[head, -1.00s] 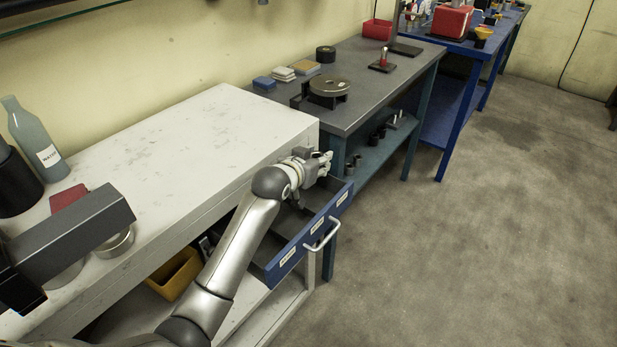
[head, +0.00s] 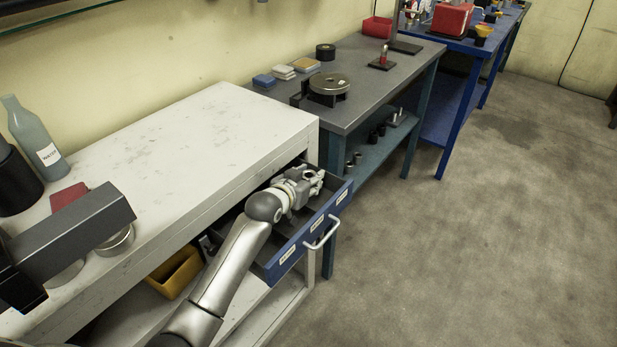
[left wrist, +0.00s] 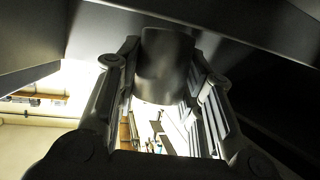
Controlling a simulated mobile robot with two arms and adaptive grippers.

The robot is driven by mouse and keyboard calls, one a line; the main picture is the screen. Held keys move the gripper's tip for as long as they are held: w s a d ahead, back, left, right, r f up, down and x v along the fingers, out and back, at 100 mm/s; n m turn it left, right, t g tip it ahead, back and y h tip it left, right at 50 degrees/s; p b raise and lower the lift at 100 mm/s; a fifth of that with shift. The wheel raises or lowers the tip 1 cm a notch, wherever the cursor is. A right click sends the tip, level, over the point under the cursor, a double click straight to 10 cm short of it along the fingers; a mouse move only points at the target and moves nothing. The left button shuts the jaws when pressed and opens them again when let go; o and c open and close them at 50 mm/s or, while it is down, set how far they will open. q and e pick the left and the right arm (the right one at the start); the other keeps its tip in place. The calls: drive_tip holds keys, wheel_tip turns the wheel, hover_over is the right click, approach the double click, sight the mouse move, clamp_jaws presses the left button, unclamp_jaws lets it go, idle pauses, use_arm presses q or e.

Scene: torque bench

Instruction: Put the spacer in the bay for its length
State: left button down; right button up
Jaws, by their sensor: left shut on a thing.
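My left gripper (head: 314,181) is shut on the spacer and is low over the right end of the open drawer. In the left wrist view the spacer (left wrist: 166,65) is a dark grey cylinder between the two fingers; in the head view I cannot make it out. The drawer (head: 309,235) has a blue front with several white labels and a pale handle. Its dark inside has dividers, partly hidden by my gripper and arm. I cannot read the labels or tell whether the spacer touches the drawer floor. My right gripper is not in view.
The white bench top (head: 200,140) overhangs the drawer on the left. A grey bench (head: 385,85) stands behind, with small dark cylinders (head: 357,158) on its lower shelf. A yellow bin (head: 175,270) sits under the white bench. The floor at right is clear.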

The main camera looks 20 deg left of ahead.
use_arm(q)
drive_tip(key=shift+f, duration=0.35)
drive_tip(key=c, duration=1)
unclamp_jaws()
drive_tip(key=shift+o, duration=0.2)
drive_tip(key=shift+r, duration=0.4)
drive_tip(key=shift+s+r, duration=0.15)
drive_tip(key=shift+r, duration=0.15)
drive_tip(key=v, duration=1.1)
drive_tip(key=shift+s+p, duration=0.3)
drive_tip(key=shift+s, duration=0.05)
drive_tip(key=shift+a, duration=0.1)
